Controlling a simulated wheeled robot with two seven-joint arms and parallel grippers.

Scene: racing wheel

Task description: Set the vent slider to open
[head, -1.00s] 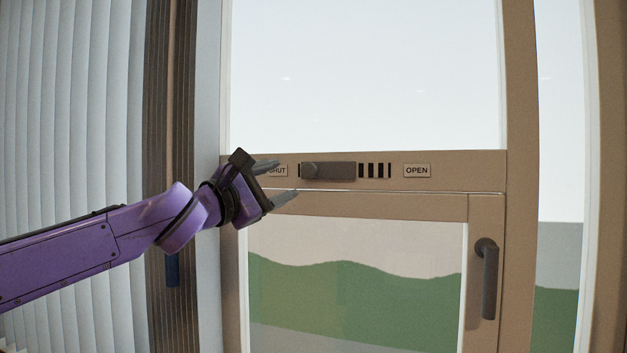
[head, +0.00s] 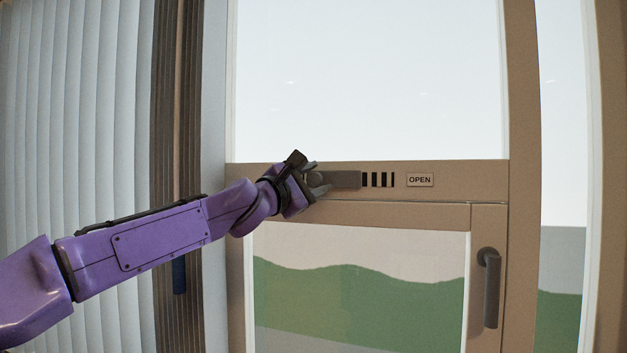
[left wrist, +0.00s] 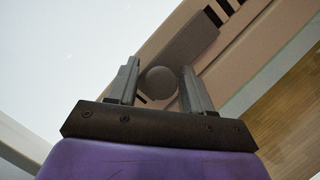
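The vent slider (head: 345,179) is a dark grey plate with a round knob at its left end, set in the tan window rail. It sits at the left of its track, with black vent slots (head: 378,180) showing to its right. The OPEN label (head: 420,180) is farther right; the SHUT label is hidden behind my gripper. My left gripper (head: 318,181) is at the slider's left end. In the left wrist view, its two fingers (left wrist: 160,88) are apart on either side of the knob (left wrist: 158,80), with gaps showing. My right gripper is not in view.
A dark window handle (head: 489,288) sticks out at the lower right of the frame. Pale vertical blinds (head: 75,120) hang at the left beside my arm. The rail right of the slider is clear.

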